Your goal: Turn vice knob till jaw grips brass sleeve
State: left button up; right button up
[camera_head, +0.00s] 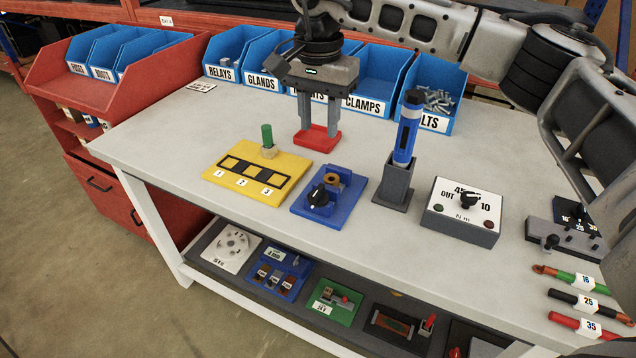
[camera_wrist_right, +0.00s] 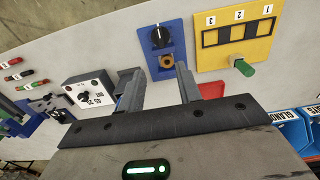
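The blue vice (camera_head: 346,207) sits on the bench, with its black knob (camera_head: 318,196) at the near left. The brass sleeve (camera_head: 333,179) stands behind the knob. The wrist view also shows the vice (camera_wrist_right: 177,33), knob (camera_wrist_right: 161,37) and sleeve (camera_wrist_right: 166,61). I cannot tell whether the jaw touches the sleeve. My right gripper (camera_head: 319,128) is open and empty, pointing down behind the vice, apart from the knob. In the wrist view its fingers (camera_wrist_right: 159,75) are spread, with the sleeve beyond the gap between them. My left gripper is not in view.
A red tray (camera_head: 316,140) lies behind the vice. The yellow numbered block (camera_head: 226,189) with a green peg is left of it. A dark holder (camera_head: 395,187) with a blue tool (camera_head: 407,135) and a white dial box (camera_head: 461,211) stand right. Blue bins (camera_head: 231,52) line the back.

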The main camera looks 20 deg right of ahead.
aim_at(318, 190)
notch_tip(318, 190, down, 15)
jog(key=shift+p, duration=1.15)
grip_shut()
